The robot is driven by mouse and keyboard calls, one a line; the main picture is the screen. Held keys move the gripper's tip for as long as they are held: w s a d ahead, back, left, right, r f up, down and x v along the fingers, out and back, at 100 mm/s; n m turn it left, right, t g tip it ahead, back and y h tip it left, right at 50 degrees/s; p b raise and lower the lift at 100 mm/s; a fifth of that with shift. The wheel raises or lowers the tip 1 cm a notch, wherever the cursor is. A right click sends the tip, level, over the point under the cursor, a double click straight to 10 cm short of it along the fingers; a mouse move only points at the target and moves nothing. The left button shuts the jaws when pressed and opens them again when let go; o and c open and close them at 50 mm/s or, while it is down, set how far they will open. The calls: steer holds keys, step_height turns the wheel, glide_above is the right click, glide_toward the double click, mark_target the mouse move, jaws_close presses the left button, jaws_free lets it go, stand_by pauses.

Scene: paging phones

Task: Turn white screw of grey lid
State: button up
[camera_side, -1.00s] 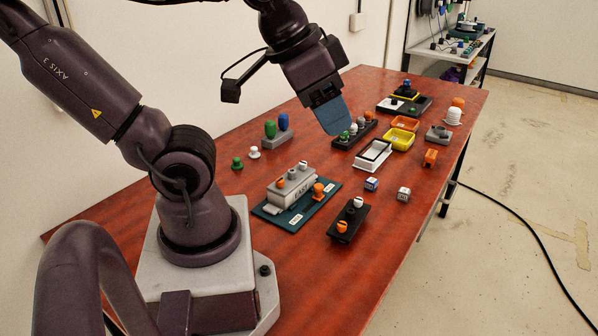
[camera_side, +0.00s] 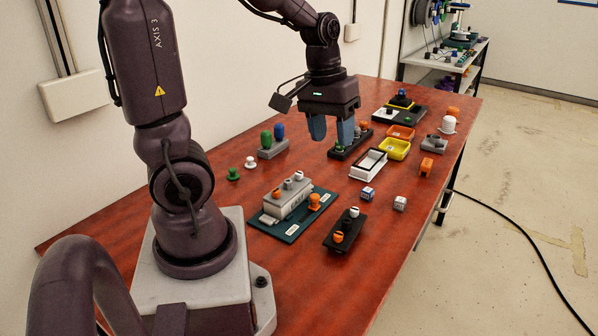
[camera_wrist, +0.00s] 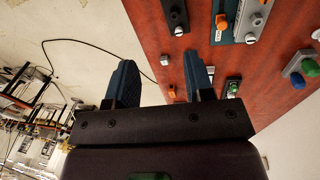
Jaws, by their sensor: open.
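The grey lid (camera_side: 291,201) lies on a dark teal board (camera_side: 272,226) on the table. Orange, grey and white screws stand in a row on the lid, with the white screw (camera_side: 299,176) at the far end. In the wrist view the grey lid (camera_wrist: 257,20) is at the top right, with the white screw (camera_wrist: 250,38) at its lower end. My gripper (camera_side: 332,130) is open and empty, fingers pointing down. It is beyond the lid and partly hides a black rack (camera_side: 343,152). In the wrist view my gripper (camera_wrist: 160,62) shows both fingers wide apart.
A black plate (camera_side: 338,240) with orange and white knobs lies right of the teal board. A grey block (camera_side: 272,152) with green and blue pegs stands behind the lid. A white-framed tray (camera_side: 368,165), yellow tray (camera_side: 396,150) and two small cubes lie to the right.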

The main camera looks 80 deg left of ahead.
steer(key=a+f+n+g, duration=0.1)
steer(key=a+f+n, duration=0.3)
steer(key=a+n, duration=0.3)
steer(key=n, duration=1.5)
glide_toward(299, 173)
steer(key=shift+m+g+y, duration=0.3)
steer(key=shift+y, duration=0.1)
steer(key=f, duration=0.9)
steer(key=shift+w+d+f, duration=0.25)
jaws_close()
